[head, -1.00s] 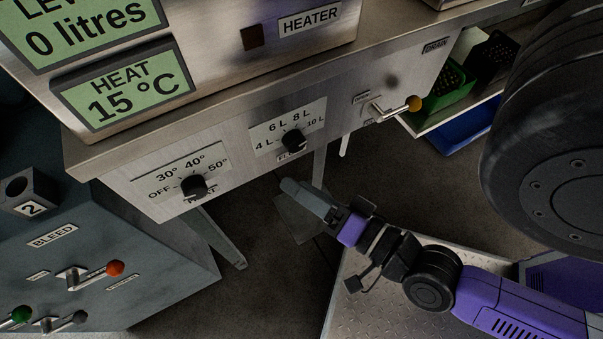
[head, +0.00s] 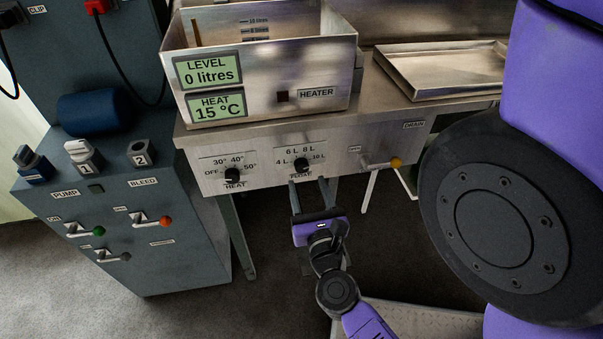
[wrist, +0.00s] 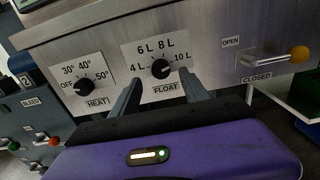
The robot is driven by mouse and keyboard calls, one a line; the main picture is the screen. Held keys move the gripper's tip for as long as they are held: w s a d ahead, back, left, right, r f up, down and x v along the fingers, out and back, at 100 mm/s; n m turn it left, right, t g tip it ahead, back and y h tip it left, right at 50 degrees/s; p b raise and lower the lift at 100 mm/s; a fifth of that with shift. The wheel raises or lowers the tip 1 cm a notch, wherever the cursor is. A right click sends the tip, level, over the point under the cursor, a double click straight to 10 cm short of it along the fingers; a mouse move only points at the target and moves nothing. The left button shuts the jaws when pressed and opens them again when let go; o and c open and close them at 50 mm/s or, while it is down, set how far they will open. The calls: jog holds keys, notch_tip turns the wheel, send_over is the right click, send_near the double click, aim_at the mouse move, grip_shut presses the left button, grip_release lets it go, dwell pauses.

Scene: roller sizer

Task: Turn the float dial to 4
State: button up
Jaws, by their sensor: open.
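The float dial (head: 302,166) is a black knob on a white plate on the metal front panel, marked 4 L, 6 L, 8 L and 10 L. In the wrist view the float dial (wrist: 161,69) sits between and beyond my fingertips, and its pointer appears to aim up-left, though the exact mark is hard to tell. My gripper (head: 310,182) is open just below and in front of the dial. It also shows in the wrist view (wrist: 160,78), with one finger on each side. I cannot tell whether either finger touches the knob.
The heat dial (head: 232,175) is to the left on the same panel. The drain lever (head: 382,163) with a yellow knob is to the right. A grey cabinet (head: 180,262) with levers stands at the left. The tank above has displays reading 0 litres and 15 °C.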

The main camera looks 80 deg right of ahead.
aim_at(303, 168)
jog(key=shift+p+x, duration=0.6)
jog(key=shift+x, duration=2)
grip_shut()
